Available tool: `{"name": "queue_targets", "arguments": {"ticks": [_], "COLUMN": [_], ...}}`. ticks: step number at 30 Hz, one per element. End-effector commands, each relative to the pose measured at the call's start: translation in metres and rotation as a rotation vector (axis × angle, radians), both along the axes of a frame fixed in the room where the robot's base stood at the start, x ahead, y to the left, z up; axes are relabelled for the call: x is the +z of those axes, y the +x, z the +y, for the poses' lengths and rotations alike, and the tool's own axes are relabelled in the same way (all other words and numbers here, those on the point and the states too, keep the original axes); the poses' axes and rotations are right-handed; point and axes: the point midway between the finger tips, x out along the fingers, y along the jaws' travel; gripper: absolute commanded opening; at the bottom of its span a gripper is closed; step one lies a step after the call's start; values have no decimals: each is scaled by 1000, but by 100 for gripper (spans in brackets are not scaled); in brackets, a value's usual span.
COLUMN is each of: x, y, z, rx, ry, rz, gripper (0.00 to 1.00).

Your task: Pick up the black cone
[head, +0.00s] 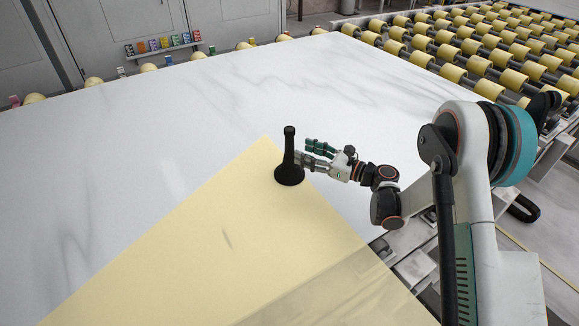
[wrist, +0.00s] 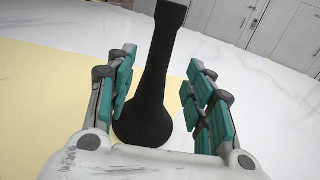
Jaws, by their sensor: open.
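The black cone (head: 289,162) stands upright on the slab, with a wide round base, a narrow neck and a small cap at the top. It stands at the far corner of the pale yellow sheet. My gripper (head: 306,154) reaches in from the right, low over the slab, its fingertips beside the cone's neck. In the wrist view the cone (wrist: 150,95) rises between the two teal-padded fingers of my gripper (wrist: 160,90). The fingers are open. A gap shows on the right of the cone; its base is close to the left finger, and I cannot tell whether they touch.
The white marbled slab (head: 150,130) is broad and clear around the cone. The pale yellow sheet (head: 190,250) covers its near part. Yellow rollers (head: 480,50) lie beyond the right edge. Small coloured samples (head: 165,42) stand behind the far edge, near grey doors.

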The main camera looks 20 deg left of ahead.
Motion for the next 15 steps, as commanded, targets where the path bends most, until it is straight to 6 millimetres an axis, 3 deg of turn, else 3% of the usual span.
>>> {"name": "queue_targets", "arguments": {"ticks": [10,15], "x": [1,4], "y": [4,8], "z": [23,46], "rx": [0,1], "ry": [1,1], "rz": [1,1], "gripper": [48,48]}}
